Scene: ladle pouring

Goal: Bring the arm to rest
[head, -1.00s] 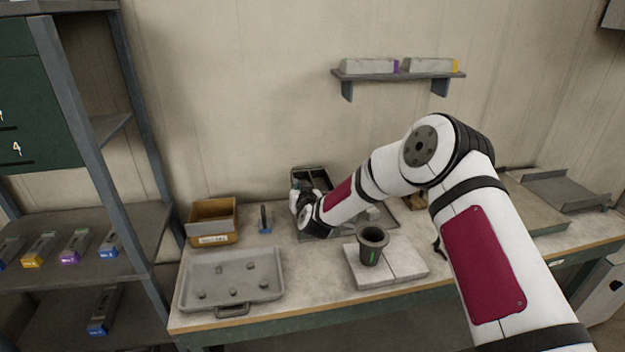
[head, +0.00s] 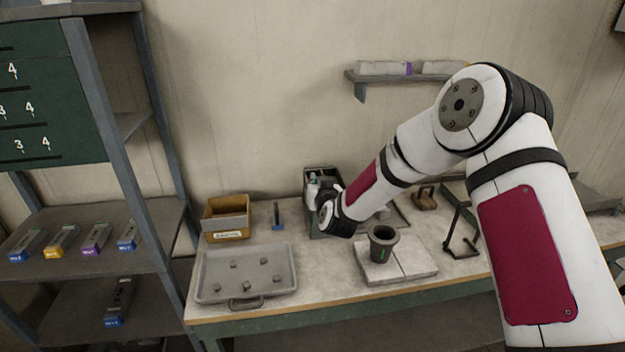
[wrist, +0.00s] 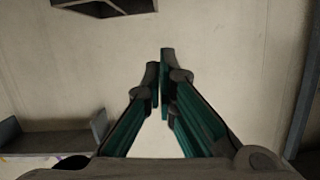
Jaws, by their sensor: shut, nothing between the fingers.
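My gripper (wrist: 160,82) shows in the wrist view with its two dark green fingers brought together and nothing between them. The pale wall lies behind the fingertips. In the head view my white and maroon arm reaches from the right over the bench, its wrist end above the back middle of the bench. The gripper itself is mostly hidden there behind the wrist. A dark crucible-like cup (head: 383,243) stands upright on pale slabs (head: 415,270), in front of the wrist and apart from it.
A grey tray (head: 210,292) with several small lumps lies at the bench's left. A dark bin (head: 320,177) is behind my wrist. A wall shelf (head: 375,76) hangs above; a rack (head: 95,120) stands left.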

